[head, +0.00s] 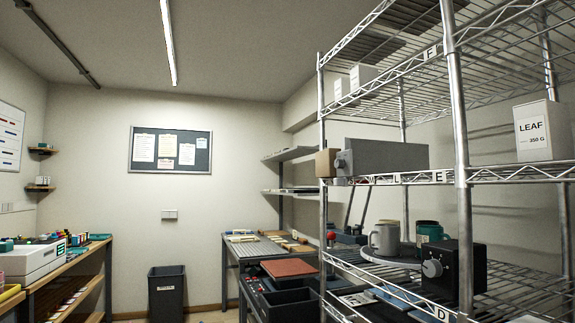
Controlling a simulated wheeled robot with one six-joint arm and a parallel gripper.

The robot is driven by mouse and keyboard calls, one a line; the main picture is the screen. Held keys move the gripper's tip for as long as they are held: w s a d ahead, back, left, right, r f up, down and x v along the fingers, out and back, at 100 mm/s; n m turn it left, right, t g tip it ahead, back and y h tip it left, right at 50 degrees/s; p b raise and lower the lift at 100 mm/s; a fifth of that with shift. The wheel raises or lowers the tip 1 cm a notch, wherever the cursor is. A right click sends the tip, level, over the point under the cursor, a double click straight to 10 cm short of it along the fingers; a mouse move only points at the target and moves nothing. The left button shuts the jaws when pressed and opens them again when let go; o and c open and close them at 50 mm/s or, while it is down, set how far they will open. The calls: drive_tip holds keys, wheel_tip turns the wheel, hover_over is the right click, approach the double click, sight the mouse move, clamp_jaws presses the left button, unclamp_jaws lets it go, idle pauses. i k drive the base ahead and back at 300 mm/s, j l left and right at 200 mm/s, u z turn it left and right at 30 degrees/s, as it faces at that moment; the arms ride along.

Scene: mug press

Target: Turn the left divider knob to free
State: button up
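A grey flat panel (386,155) stands on the middle wire shelf, with a round grey knob (342,163) on a dark block at its left end. A second round grey knob (433,268) is on the front of a black box (468,270) on the lower shelf. Either could be a divider knob; I cannot read any marking that shows free or locked. A grey mug (384,239) and a teal-and-dark mug (428,234) stand on the lower shelf, left of and behind the black box. My gripper is not in view.
Chrome posts (460,150) of the wire rack (505,173) stand in front of the shelves. A tan box (325,162) sits left of the upper knob. A bench (258,249) and a dark bin (166,293) stand farther back.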

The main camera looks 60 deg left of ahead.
sight(339, 164)
drive_tip(key=u, duration=1.7)
